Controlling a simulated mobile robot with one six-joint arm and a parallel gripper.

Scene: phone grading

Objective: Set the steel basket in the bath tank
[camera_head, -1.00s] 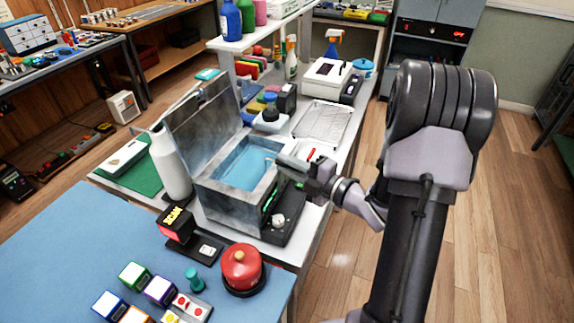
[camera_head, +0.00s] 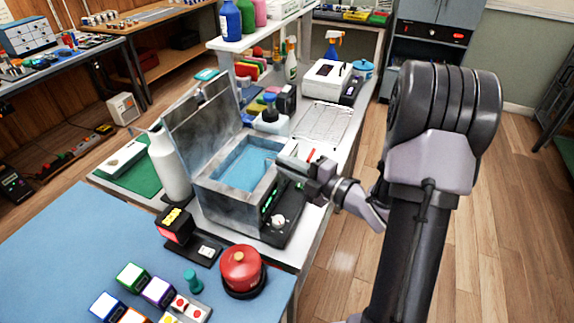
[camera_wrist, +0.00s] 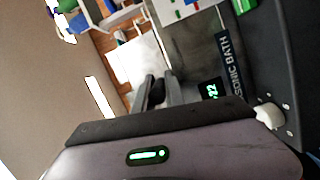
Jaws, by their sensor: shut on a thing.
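The bath tank (camera_head: 213,206) is a grey metal box with its lid (camera_head: 203,118) raised and blue liquid (camera_head: 244,166) inside. Its black front panel also shows in the wrist view (camera_wrist: 232,62), with a lit display. My gripper (camera_head: 279,161) is at the tank's right rim, its fingertips reaching over the edge of the opening. In the wrist view my gripper (camera_wrist: 155,90) shows its dark fingers close together. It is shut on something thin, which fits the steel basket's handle. The basket's body cannot be made out; the tank wall and gripper hide part of the inside.
A white bottle (camera_head: 170,168) stands close on the left. A red round button (camera_head: 242,268) and a small black display box (camera_head: 175,225) are in front. The floor at right is clear.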

